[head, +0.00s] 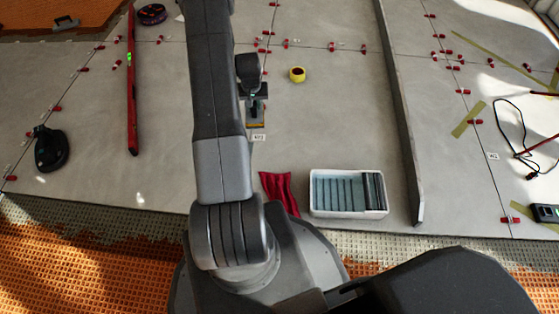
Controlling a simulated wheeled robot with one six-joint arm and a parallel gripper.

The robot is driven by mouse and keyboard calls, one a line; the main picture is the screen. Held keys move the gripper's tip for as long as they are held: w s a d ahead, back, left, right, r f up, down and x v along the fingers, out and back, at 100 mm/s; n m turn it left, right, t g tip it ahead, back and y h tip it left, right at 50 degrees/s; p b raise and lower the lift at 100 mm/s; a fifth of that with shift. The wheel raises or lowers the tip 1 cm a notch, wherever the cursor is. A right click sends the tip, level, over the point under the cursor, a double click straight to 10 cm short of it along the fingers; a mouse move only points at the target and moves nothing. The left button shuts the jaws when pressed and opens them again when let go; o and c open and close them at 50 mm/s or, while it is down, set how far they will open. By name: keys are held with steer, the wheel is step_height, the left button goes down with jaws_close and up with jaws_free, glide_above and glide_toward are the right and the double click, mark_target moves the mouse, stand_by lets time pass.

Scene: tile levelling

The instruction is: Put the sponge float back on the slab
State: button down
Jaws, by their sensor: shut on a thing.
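My gripper (256,107) is right of my arm, over the grey slab (330,125). It is shut on the sponge float (255,122), which shows as a small dark block with a yellowish lower edge. The jaws and my wrist hide part of the float. From this view I cannot tell whether the float touches the slab or hangs just above it. A small white label (258,138) lies just below the float in the picture.
A white wash tray (348,214) and red cloth (279,190) lie near the slab's front edge. A yellow tape roll (297,74) is right of the gripper. A red level (132,85), black suction cup (50,148), long straightedge (400,115) and several red clips surround the area.

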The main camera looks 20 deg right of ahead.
steer(key=shift+m, duration=0.8)
steer(key=shift+s+d+f+b, duration=0.55)
steer(key=shift+d+f+b, duration=0.9)
steer(key=shift+f, duration=3.05)
steer(key=shift+s+d+f+b, duration=0.6)
steer(key=shift+d+f+b, duration=0.85)
steer(key=shift+f, duration=3.1)
steer(key=shift+s+d+f+b, duration=0.55)
steer(key=shift+d+f+b, duration=0.85)
steer(key=shift+f, duration=3.1)
steer(key=shift+d+f, duration=0.15)
steer(key=shift+d, duration=0.05)
steer(key=c, duration=1.3)
jaws_free()
steer(key=shift+o, duration=0.2)
step_height(320, 180, up, 12)
steer(key=s+p, duration=0.1)
steer(key=p, duration=0.3)
steer(key=shift+s+a+p, duration=0.3)
steer(key=shift+a+p, duration=0.1)
